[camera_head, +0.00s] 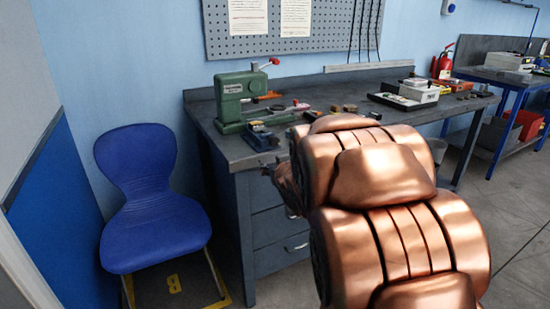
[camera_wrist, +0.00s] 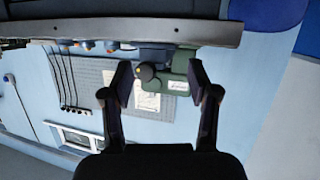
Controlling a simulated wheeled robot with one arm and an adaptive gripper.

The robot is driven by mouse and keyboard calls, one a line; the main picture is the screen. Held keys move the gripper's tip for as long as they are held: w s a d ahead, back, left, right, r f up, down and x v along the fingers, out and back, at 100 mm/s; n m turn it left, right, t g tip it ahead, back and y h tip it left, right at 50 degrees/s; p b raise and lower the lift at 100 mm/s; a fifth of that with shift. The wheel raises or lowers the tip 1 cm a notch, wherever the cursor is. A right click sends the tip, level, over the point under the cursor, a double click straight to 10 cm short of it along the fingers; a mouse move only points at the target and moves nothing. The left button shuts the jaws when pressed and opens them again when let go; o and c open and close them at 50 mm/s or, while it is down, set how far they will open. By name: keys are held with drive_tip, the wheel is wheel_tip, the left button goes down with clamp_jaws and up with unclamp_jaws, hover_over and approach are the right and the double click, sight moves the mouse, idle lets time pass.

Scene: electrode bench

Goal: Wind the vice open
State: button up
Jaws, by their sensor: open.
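The small blue vice (camera_head: 260,137) sits at the front left edge of the grey bench, in front of a green machine (camera_head: 241,98). Some dark metal shows at its front, over the bench edge, but its handle is not clear. The knob lies in line with the gap, nearer one finger.
A blue chair (camera_head: 150,190) stands left of the bench (camera_head: 235,150). Tools and small items lie on the bench top, with a light box (camera_head: 418,90) farther right. A pegboard (camera_head: 330,35) hangs behind. A red extinguisher (camera_head: 443,62) stands near the second bench.

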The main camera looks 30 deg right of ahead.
sight(277, 144)
drive_tip(key=shift+w+d+r+n+t+y+b, duration=0.4)
drive_tip(key=shift+w+d+t+b, duration=0.5)
drive_tip(key=shift+w+t+b, duration=0.8)
drive_tip(key=shift+w+d+r+n+t+y+b, duration=0.25)
drive_tip(key=shift+w+d+t+y+b, duration=0.2)
drive_tip(key=shift+w+d+t+b, duration=0.85)
drive_tip(key=shift+w+d+r+n+t+y+b, duration=0.25)
drive_tip(key=shift+w+d+r+t+y+b, duration=0.25)
drive_tip(key=shift+w+t+b, duration=1.5)
drive_tip(key=shift+s+f+g+b, duration=0.1)
drive_tip(key=shift+s+g+b, duration=0.2)
drive_tip(key=shift+g, duration=0.2)
drive_tip(key=shift+c, duration=0.3)
drive_tip(key=c, duration=1)
drive_tip(key=shift+d, duration=0.25)
clamp_jaws()
drive_tip(key=shift+a, duration=0.15)
drive_tip(key=shift+n, duration=0.3)
